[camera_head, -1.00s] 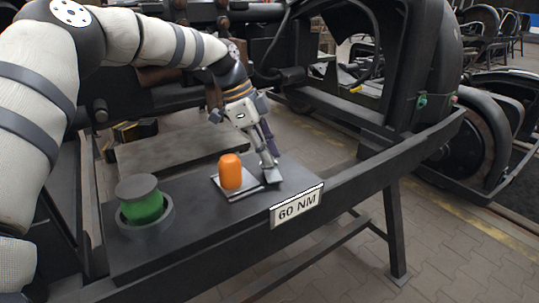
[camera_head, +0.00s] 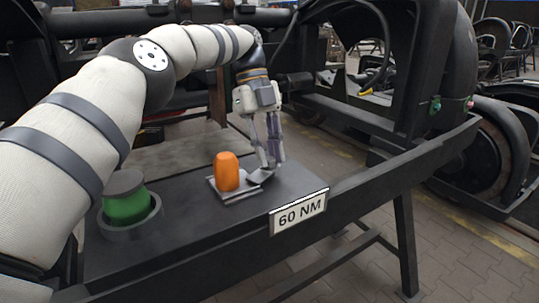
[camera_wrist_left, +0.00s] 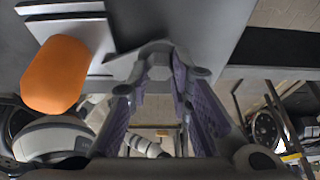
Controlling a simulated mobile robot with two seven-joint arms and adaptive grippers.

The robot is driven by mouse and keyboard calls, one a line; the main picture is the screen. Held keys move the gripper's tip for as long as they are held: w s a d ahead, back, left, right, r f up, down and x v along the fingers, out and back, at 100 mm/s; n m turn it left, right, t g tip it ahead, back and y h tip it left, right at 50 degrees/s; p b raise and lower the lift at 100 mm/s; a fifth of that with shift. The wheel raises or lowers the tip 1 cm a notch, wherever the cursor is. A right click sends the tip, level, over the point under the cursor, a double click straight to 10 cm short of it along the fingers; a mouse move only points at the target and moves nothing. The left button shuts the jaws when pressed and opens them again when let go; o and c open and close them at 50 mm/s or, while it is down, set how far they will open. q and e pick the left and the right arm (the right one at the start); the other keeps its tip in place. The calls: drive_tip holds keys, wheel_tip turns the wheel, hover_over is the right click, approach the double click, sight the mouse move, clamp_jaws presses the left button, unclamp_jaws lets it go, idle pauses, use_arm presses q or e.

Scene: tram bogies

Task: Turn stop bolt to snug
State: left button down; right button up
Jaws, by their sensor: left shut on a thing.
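My left gripper (camera_head: 268,163) points down at the dark bench top, beside the orange knob. It also shows in the left wrist view (camera_wrist_left: 163,77), where its purple-padded fingers close around a small grey hexagonal head (camera_wrist_left: 159,60). This looks like the stop bolt, but the fingers hide its sides and I cannot see its thread. In the head view a flat grey metal piece (camera_head: 259,178) shows at the fingertips. The upright orange knob (camera_head: 227,172) stands on a light square plate (camera_head: 238,196) just left of the fingers; it also shows in the wrist view (camera_wrist_left: 55,75). My right gripper is not in view.
A green cylinder with a dark cap (camera_head: 127,205) sits in a round holder at the bench's left. A sign reading "60 NM" (camera_head: 299,212) is on the front rail. Dark bogie frames and a wheel (camera_head: 493,150) stand behind and right. The bench right of the gripper is clear.

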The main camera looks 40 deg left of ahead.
use_arm(q)
drive_tip(key=shift+m, duration=0.5)
drive_tip(key=c, duration=1.5)
unclamp_jaws()
drive_tip(key=shift+o, duration=0.2)
